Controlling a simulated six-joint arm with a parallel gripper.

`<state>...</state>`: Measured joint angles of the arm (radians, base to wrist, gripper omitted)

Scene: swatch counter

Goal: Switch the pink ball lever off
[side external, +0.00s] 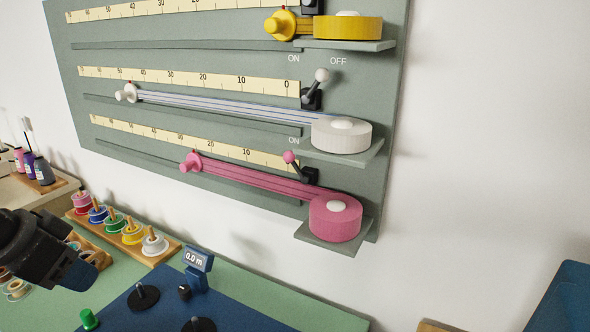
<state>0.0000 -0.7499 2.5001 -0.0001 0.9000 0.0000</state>
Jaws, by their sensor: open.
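The pink ball lever (289,157) stands on the grey-green wall board, beside the lowest scale and above the pink ribbon roll. Its arm leans up and left from a dark base, towards the ON label (293,140). No OFF label shows for this lever; the white roll and its shelf cover the area to its right. My gripper (90,272), dark with blue at its tip, is at the lower left edge, well away from the lever. It is open and nothing shows in it.
A white ball lever (322,75) leans right, towards its OFF label. The pink roll (335,218) and white roll (341,134) sit on protruding shelves. A spool rack (170,248) and a small meter display (198,260) stand below the board.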

